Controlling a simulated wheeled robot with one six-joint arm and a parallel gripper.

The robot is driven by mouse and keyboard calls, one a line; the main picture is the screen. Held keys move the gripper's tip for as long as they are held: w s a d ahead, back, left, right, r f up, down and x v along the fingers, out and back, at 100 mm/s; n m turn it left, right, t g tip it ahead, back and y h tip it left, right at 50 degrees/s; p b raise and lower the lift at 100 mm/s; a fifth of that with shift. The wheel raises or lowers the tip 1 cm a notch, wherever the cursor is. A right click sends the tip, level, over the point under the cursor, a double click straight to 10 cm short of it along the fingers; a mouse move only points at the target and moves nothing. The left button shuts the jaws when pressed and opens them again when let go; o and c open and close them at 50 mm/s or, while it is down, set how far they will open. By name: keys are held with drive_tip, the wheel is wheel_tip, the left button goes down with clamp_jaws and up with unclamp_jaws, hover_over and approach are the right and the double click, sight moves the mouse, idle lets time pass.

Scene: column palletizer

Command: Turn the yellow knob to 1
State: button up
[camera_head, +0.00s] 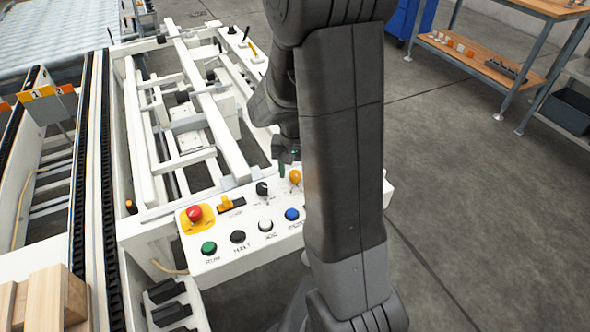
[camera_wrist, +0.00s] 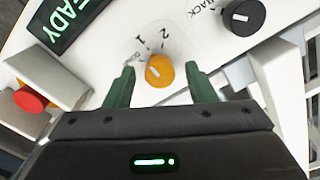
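The yellow knob (camera_head: 295,176) is on the white control panel (camera_head: 228,262), partly beside my arm in the head view. In the wrist view the yellow knob (camera_wrist: 160,70) is round with a short white mark on its face. The labels 1 and 2 are printed on the panel near it; I cannot tell for sure which one the mark points to. My gripper (camera_wrist: 160,68) is open, with one green finger on each side of the knob. Gaps show between the fingers and the knob. In the head view my arm hides most of the gripper.
A black knob (camera_wrist: 243,17) is at the upper right, a READY display (camera_wrist: 65,20) at the upper left and a red button (camera_wrist: 30,98) at the left. The panel also carries a red emergency button (camera_head: 194,213) and a blue button (camera_head: 292,214). Open floor lies to the right.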

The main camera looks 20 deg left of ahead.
sight(295, 173)
wheel_tip(295, 173, up, 14)
drive_tip(key=p, duration=0.1)
drive_tip(key=shift+p, duration=0.35)
drive_tip(key=shift+f, duration=0.15)
wheel_tip(295, 173, down, 14)
drive_tip(key=shift+r+b, duration=0.1)
drive_tip(key=shift+b, duration=0.75)
